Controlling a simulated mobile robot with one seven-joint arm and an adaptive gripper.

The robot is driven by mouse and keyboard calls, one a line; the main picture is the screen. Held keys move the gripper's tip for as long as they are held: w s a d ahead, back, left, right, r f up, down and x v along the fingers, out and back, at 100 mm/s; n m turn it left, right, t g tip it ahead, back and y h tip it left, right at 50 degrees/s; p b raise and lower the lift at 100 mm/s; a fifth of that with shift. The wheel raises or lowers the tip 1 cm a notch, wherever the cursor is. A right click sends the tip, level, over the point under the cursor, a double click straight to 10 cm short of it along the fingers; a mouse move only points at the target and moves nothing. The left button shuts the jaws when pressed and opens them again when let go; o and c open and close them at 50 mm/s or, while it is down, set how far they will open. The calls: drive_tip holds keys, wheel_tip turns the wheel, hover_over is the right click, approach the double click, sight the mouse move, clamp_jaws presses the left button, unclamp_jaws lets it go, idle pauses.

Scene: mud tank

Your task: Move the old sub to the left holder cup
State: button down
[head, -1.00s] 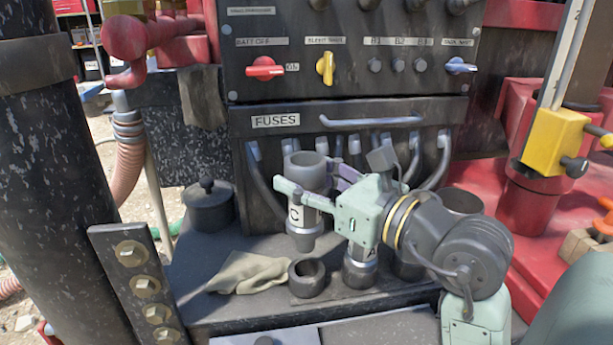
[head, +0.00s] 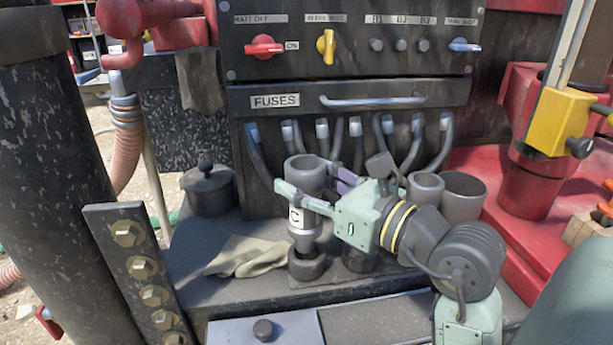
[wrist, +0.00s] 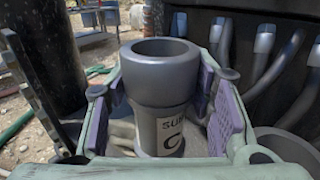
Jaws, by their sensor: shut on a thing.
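The grey sub marked C (head: 304,218), a hollow cylinder with a wide collar and white label, stands about upright in my gripper (head: 312,190). The wrist view shows its open top and "SUB C" label (wrist: 170,135) between the purple finger pads. My gripper is shut on it, just below the collar. The left holder cup (head: 306,268), short, dark and round, is directly below. The sub's lower end meets the cup's mouth; I cannot tell how deep it sits. Another dark holder (head: 359,262) shows beneath my gripper, its upper part hidden.
A grey hollow cylinder (head: 425,190) and a wider grey pot (head: 464,196) stand right of my gripper. A cloth (head: 248,257) lies left of the cup, with a lidded pot (head: 208,189) behind. Hoses hang below the fuse panel (head: 350,101) behind.

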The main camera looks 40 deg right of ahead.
sight(317, 215)
drive_tip(key=shift+f+b, duration=0.3)
drive_tip(key=shift+f, duration=0.35)
drive_tip(key=shift+f+b, duration=1.15)
drive_tip(key=shift+b, duration=0.15)
drive_tip(key=shift+f+b, duration=0.6)
drive_tip(key=shift+b, duration=0.2)
drive_tip(key=c, duration=0.7)
unclamp_jaws()
drive_tip(key=shift+f, duration=0.15)
drive_tip(key=s, duration=0.7)
drive_tip(key=shift+s+d, duration=0.3)
drive_tip(key=shift+d, duration=0.05)
